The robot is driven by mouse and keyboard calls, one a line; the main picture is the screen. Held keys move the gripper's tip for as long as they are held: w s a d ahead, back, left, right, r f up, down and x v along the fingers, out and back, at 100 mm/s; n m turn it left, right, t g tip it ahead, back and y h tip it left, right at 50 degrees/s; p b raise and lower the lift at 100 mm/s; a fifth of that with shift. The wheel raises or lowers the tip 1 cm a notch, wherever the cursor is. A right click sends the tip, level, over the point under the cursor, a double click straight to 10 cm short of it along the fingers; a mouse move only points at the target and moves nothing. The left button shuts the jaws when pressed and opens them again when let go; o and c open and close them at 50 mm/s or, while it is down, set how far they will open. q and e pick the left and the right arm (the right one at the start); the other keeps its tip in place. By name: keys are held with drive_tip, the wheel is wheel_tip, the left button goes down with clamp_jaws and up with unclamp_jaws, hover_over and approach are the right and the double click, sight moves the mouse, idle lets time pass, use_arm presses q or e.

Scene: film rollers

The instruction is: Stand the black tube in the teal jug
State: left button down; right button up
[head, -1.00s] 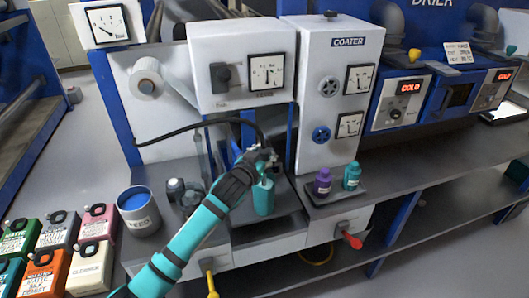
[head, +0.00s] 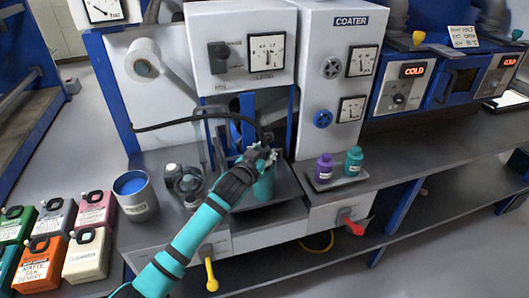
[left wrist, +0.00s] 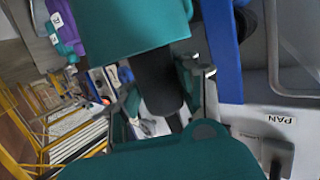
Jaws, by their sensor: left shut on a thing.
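The black tube (head: 185,121) arches from the left side of the machine to my left gripper (head: 263,153). The gripper is shut on its end, just at the mouth of the teal jug (head: 264,186). The jug stands upright in a shallow tray below the machine. In the left wrist view, a dark length of tube (left wrist: 155,80) runs beside the grey fingers towards a teal rounded body. The tube's lower tip is hidden, and I cannot tell how far it is inside the jug. My right gripper is not in view.
A purple bottle (head: 325,168) and a teal bottle (head: 353,161) stand on a small tray to the right. A grey tin (head: 137,202) stands to the left, with several coloured cans further left. The coater panel (head: 340,75) rises behind. The right counter is largely clear.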

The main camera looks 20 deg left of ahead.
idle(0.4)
use_arm(q)
drive_tip(key=c, duration=1)
unclamp_jaws()
drive_tip(key=shift+o, duration=0.8)
